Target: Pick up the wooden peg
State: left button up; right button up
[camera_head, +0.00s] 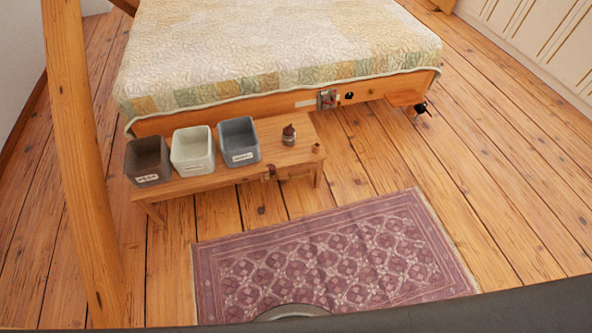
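A small brown upright piece that looks like the wooden peg (316,148) stands on the right end of the low wooden bench (180,188), near its front corner. It is too small to make out in detail. A small jar-like item with a dark reddish-brown top (289,135) stands to its left, apart from it. Neither of my grippers is in view.
Three labelled open bins, brown (148,160), white (193,149) and grey (239,141), fill the bench's left part. A bed (280,45) stands behind, with small fittings (327,99) on its frame. A timber post (80,160) rises at left. A purple rug (330,255) lies in front.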

aim_at(272, 168)
jog(key=z, duration=1.2)
jog(key=i, duration=3.9)
jog(key=u, duration=3.7)
jog(key=i, duration=0.5)
